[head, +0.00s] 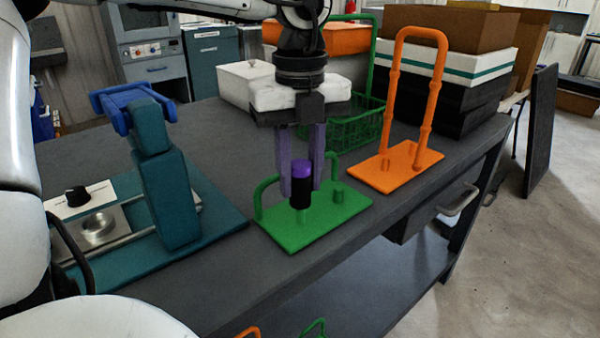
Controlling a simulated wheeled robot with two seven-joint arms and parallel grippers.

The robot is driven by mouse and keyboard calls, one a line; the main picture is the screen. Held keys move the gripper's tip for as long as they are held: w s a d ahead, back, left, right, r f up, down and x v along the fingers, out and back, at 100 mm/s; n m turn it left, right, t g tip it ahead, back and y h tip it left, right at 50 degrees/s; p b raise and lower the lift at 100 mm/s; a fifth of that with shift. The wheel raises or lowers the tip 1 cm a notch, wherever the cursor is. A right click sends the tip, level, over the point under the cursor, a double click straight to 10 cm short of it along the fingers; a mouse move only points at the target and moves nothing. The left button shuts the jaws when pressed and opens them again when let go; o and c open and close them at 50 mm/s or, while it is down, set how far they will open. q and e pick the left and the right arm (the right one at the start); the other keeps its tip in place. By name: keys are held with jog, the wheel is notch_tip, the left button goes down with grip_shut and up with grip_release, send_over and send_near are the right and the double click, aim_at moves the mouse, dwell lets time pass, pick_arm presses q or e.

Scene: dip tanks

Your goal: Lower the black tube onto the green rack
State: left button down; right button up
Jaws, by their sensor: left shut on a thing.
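The black tube (301,193) has a purple top and stands upright between the two purple fingers of my left gripper (302,183). My left gripper is shut on it, pointing straight down. The tube is over the green rack (287,237), a flat plate with a green handle and short pegs. One peg (338,191) stands bare to the right of the tube. The lower end of another green peg shows just under the tube; I cannot tell whether the tube is around it or above it. My right gripper is not in view.
An orange rack (386,178) with a tall handle stands to the right. A teal device (170,200) with a blue top stands to the left. A green basket (350,130) and stacked boxes (445,80) are behind. The table's front edge is close to the green rack.

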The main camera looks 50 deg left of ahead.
aim_at(300, 193)
pick_arm(q)
jog(key=shift+f+b, duration=1.1)
jog(key=shift+f, duration=0.05)
jog(key=shift+f+b, duration=0.65)
jog(key=shift+f, duration=0.05)
dwell(0.6)
jog(key=c, duration=0.8)
grip_release()
jog(key=shift+r, duration=0.1)
jog(key=shift+r+p, duration=1.1)
jog(key=shift+r, duration=0.3)
jog(key=shift+r+p, duration=1.75)
jog(key=shift+r, duration=0.8)
